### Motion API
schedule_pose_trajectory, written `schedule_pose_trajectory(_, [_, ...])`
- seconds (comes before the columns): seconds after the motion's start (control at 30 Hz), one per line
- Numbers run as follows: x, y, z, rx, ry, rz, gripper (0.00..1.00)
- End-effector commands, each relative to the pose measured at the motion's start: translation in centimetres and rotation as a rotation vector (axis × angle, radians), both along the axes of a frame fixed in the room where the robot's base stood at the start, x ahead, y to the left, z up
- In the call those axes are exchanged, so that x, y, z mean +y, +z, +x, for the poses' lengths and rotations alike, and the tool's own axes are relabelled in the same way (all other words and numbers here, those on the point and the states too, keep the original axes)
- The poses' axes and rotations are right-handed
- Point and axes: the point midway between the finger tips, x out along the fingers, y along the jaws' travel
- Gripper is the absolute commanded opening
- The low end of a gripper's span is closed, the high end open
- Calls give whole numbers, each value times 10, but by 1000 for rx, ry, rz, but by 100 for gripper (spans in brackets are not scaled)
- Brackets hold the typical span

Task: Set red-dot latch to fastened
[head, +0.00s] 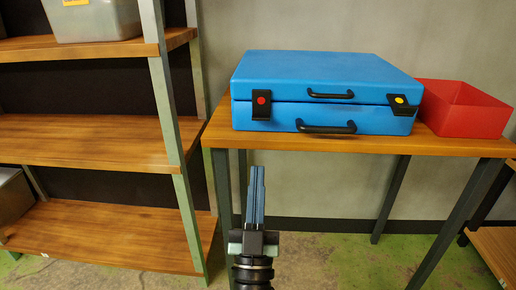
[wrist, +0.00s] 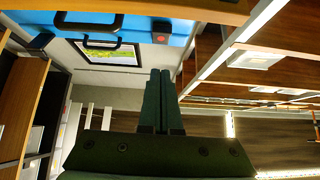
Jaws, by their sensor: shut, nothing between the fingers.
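A blue case (head: 320,75) lies on a wooden table, its lid down. The red-dot latch (head: 261,112) is a black plate on the left of the case's front. It stands upright across the seam, with its red dot near the upper part. In the wrist view the red-dot latch (wrist: 161,25) is at the top. The yellow-dot latch (head: 403,104) is on the right and sits tilted. My gripper (head: 257,170) is shut and empty, pointing up in the picture, in front of and below the table edge, apart from the latch. It also shows in the wrist view (wrist: 160,72).
The table (head: 450,147) has a red bin (head: 465,108) to the right of the case. A shelf rack (head: 90,140) stands at the left. Two black handles (head: 326,127) are on the case's front. The space before the table is free.

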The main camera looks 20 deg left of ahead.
Motion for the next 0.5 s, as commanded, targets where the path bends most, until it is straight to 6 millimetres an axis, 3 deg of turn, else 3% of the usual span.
schedule_pose_trajectory(0.2, [-5,-19,-19,1,1,0,0])
schedule_pose_trajectory(0.5, [-7,-23,-23,-1,1,1,0])
